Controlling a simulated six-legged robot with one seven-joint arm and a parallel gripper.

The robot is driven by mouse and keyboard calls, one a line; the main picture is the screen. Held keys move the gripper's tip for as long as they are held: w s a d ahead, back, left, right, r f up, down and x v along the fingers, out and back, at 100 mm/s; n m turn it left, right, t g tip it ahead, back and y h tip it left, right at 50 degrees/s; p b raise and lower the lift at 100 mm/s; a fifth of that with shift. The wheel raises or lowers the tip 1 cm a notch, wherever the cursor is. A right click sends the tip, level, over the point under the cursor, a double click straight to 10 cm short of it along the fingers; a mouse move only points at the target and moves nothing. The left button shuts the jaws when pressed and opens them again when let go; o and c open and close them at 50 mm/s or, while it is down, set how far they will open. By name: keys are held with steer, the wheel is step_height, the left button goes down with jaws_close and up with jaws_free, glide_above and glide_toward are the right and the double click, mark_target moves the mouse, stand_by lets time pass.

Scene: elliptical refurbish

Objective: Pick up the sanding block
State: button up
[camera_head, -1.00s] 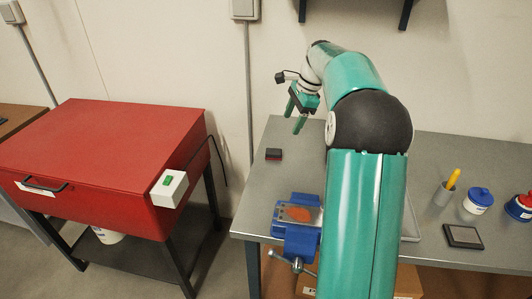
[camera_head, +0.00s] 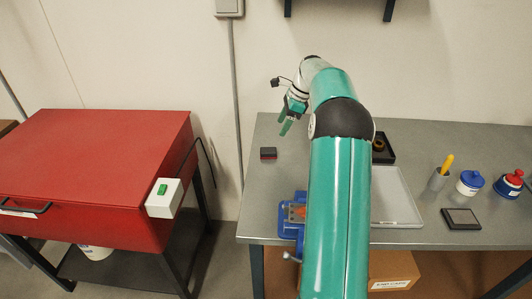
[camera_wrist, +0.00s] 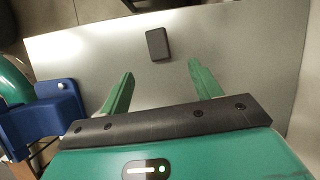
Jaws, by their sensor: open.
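The sanding block appears to be the small black block with a red lower part (camera_head: 268,153), lying on the left of the grey metal table (camera_head: 262,205). In the wrist view the block (camera_wrist: 158,44) shows as a dark rectangle on bare metal, ahead of and roughly between my fingertips. My gripper (camera_head: 285,128) is above the table, up and to the right of the block in the head view. In the wrist view its green fingers (camera_wrist: 161,72) are spread with nothing between them. They are apart from the block.
A blue vise (camera_head: 290,228) is at the table's front left, also at left in the wrist view (camera_wrist: 45,115). A tray (camera_head: 397,200), a dark flat pad (camera_head: 461,219), a cup (camera_head: 438,180) and bottles (camera_head: 470,184) are right. A red cabinet (camera_head: 100,175) stands left.

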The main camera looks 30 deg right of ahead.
mark_target(269, 150)
steer(key=x, duration=1.1)
steer(key=shift+s+a+f, duration=0.1)
steer(key=shift+a+f, duration=0.1)
steer(key=shift+f, duration=0.2)
steer(key=c, duration=1.1)
